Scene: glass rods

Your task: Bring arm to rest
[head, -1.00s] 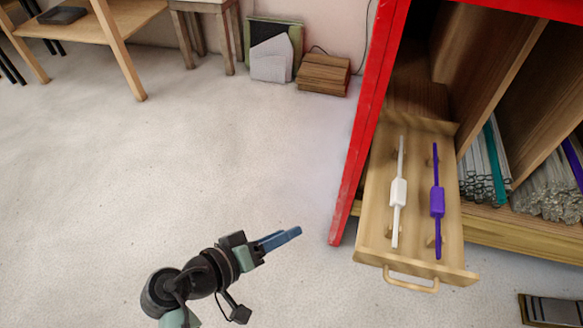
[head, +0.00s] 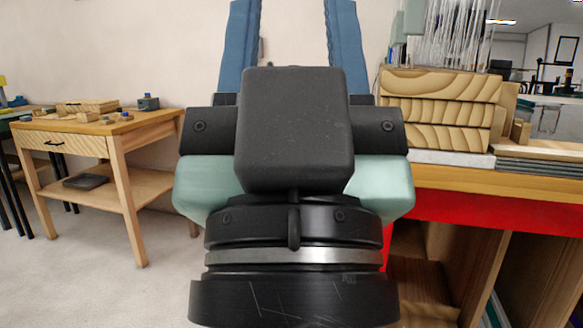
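My gripper (head: 293,32) is raised close in front of the head camera and fills the middle of the view. Its two blue fingers point up and stand wide apart, with only bare wall showing between them. Their tips run up to the top edge of the picture. The dark wrist and pale green housing hide much of what lies behind. The drawer with the white and purple pieces is not in this view.
A red-edged workbench (head: 480,211) stands at the right, with stacked wooden blocks (head: 440,112) and upright clear glass rods (head: 455,40) on top. A wooden table (head: 70,125) with small items stands at the left. Pale floor (head: 90,290) is clear at the lower left.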

